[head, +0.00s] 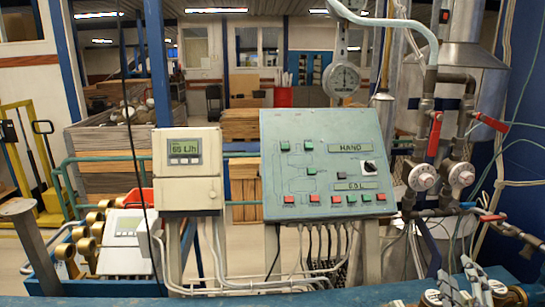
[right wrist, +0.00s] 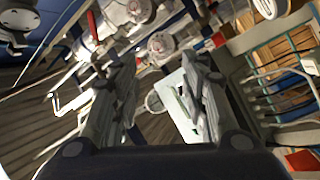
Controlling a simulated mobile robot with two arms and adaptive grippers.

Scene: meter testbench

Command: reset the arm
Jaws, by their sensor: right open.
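My right gripper (right wrist: 160,75) shows in the right wrist view. Its two grey fingers stand well apart with nothing held between them. Beyond the gap are a pale plate (right wrist: 180,105) and a round rim, neither clear enough to name. My left gripper is in neither view.
A sloped green control panel (head: 325,190) stands mid-bench beside a white flow display box (head: 187,168). Pipes with red-handled valves (head: 434,135) and round dials (head: 422,177) crowd the right. A round gauge (head: 344,79) hangs above. The blue bench edge (head: 270,300) runs along the front.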

